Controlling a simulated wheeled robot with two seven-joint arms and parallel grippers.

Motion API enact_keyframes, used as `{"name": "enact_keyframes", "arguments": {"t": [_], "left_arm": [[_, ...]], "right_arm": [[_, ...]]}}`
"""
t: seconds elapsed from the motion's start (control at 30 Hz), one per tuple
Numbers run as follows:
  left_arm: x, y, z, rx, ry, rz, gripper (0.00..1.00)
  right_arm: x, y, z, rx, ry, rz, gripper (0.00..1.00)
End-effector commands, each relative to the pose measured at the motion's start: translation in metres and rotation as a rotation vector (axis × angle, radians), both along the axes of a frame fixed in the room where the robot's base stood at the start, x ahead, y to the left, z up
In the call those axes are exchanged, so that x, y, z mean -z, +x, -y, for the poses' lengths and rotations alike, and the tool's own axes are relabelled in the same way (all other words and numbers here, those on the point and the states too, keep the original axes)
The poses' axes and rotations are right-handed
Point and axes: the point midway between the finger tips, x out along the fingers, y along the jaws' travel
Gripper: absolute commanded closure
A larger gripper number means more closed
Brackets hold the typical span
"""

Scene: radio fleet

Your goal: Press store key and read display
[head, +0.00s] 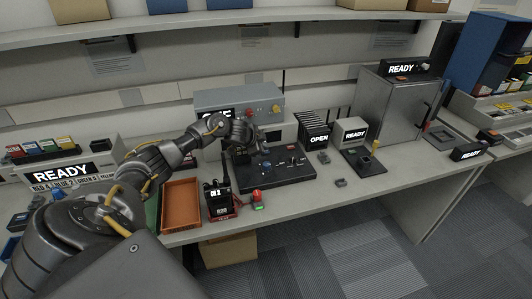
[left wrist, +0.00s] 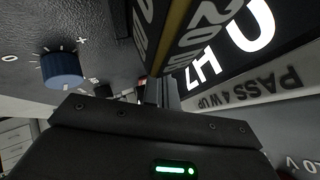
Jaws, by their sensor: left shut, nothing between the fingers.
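A grey instrument box (head: 268,98) stands at the back of the bench, with a red and a yellow control on its face. Its lit display (head: 216,114) is partly covered by my left arm. My left gripper (head: 260,146) is shut and empty in front of the box, above a black panel (head: 290,172) with small controls. I cannot pick out the store key or see contact.
A radio (head: 218,200) stands near the front edge, between an orange tray (head: 180,204) and a small red-and-green item (head: 257,198). An "OPEN" rack (head: 315,135), a "READY" unit (head: 352,133) and a metal cabinet (head: 395,100) stand to the right. The bench front right of centre is mostly clear.

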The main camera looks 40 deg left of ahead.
Motion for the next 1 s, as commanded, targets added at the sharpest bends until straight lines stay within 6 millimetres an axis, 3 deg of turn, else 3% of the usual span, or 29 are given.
{"name": "enact_keyframes", "arguments": {"t": [1.0], "left_arm": [[0.0069, 0.0012, 0.0001, -0.001, -0.001, 0.000, 1.00]], "right_arm": [[0.0020, -0.0011, 0.0011, -0.001, -0.001, -0.002, 0.51]]}}
